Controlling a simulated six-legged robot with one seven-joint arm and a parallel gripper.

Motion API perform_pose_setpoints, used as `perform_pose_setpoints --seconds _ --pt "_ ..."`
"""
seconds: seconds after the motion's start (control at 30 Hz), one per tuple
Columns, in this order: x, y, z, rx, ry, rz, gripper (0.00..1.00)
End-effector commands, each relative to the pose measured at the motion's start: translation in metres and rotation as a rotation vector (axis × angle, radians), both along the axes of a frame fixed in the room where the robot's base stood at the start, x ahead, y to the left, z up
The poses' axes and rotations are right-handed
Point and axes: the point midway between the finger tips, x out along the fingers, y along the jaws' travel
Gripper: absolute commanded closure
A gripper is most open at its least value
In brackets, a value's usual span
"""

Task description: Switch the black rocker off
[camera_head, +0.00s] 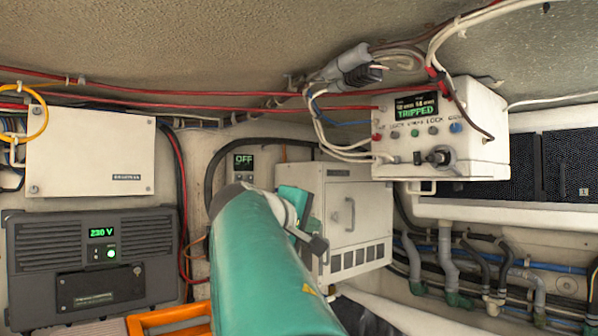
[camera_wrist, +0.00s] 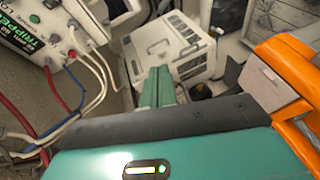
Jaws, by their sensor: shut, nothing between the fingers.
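I cannot single out the black rocker with certainty. A small black panel (camera_head: 243,162) on the back wall has a display reading OFF; its lower part is too small to read. A white control box (camera_head: 440,172) at upper right shows TRIPPED, with a row of small buttons and a black fitting (camera_head: 437,157) on its front. The box also shows at the left of the wrist view (camera_wrist: 52,32). My gripper (camera_wrist: 157,76) is shut and empty, in front of a white louvred cabinet (camera_wrist: 165,42). In the head view my arm hides part of this cabinet (camera_head: 362,205) and the wall below the OFF panel.
A grey unit (camera_head: 30,262) reading 230 V, with a lit green button, stands at left below a white box (camera_head: 90,150). Red and white cables hang around the control box. Pipes and hoses (camera_head: 445,260) run at lower right.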

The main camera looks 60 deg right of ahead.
Motion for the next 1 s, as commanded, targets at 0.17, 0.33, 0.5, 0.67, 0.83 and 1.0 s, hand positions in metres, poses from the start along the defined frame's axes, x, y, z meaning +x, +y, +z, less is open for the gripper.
perform_pose_setpoints --seconds 0.17,0.33,0.5,0.67,0.83,1.0 --pt "-0.081 -0.052 0.092 -0.224 0.19 -0.259 1.0" --pt "-0.104 -0.058 0.12 -0.286 0.257 -0.339 1.0" --pt "-0.104 -0.057 0.121 -0.288 0.258 -0.338 1.0" --pt "-0.104 -0.057 0.121 -0.287 0.256 -0.337 1.0" --pt "-0.105 -0.057 0.121 -0.287 0.256 -0.337 1.0" --pt "-0.106 -0.057 0.121 -0.286 0.255 -0.337 1.0"
